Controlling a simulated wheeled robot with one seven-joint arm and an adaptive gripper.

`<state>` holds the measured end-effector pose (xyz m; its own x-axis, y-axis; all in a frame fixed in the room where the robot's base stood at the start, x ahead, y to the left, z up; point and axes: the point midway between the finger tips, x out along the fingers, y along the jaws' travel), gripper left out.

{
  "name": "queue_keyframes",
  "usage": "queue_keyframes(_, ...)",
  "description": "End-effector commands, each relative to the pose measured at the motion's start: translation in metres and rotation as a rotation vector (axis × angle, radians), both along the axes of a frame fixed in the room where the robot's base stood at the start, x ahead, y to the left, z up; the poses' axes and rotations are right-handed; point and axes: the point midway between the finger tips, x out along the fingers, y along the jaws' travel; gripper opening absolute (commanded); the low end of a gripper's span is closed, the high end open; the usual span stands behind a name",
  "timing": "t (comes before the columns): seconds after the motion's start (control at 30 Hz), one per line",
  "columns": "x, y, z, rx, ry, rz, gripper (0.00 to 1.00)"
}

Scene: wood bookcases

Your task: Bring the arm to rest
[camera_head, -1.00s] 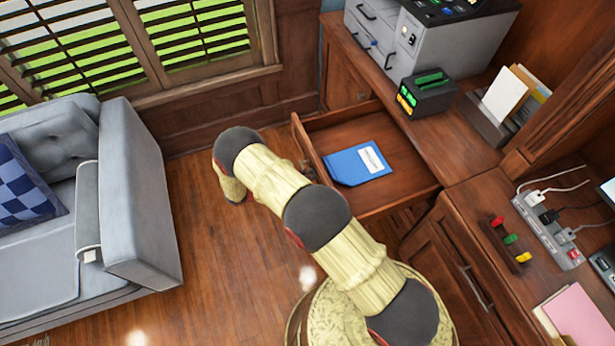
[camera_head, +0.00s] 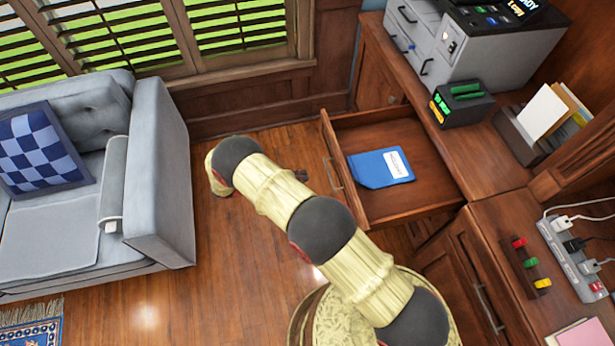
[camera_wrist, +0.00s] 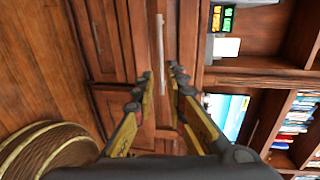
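My arm (camera_head: 275,193) stretches across the middle of the head view, bent and held over the floor in front of the open drawer. My gripper (camera_wrist: 159,74) shows in the wrist view with its two fingers apart and nothing between them. In the head view the gripper is mostly hidden behind my arm. The open wooden drawer (camera_head: 420,205) holds a blue folder (camera_head: 375,171) with a white label.
A grey sofa (camera_head: 160,190) stands at the left, with bare wood floor (camera_head: 205,265) between it and the cabinets. A printer (camera_head: 480,45), a small black device (camera_head: 462,103) and a power strip (camera_head: 572,258) sit on the counter. A rug (camera_head: 30,325) shows at lower left.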

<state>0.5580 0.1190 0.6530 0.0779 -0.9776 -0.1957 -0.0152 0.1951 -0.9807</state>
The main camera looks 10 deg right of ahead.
Motion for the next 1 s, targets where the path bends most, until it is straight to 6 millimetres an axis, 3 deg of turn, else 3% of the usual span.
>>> queue_keyframes(0.6, 0.0, 0.001, 0.0, 0.001, -0.009, -0.003, 0.14)
queue_keyframes(0.8, -0.001, 0.003, -0.009, 0.052, -0.192, -0.044, 0.14)
queue_keyframes(0.87, -0.008, 0.002, -0.018, 0.082, -0.269, -0.08, 0.14)
queue_keyframes(1.0, -0.04, -0.006, -0.04, 0.128, -0.414, -0.186, 0.14)
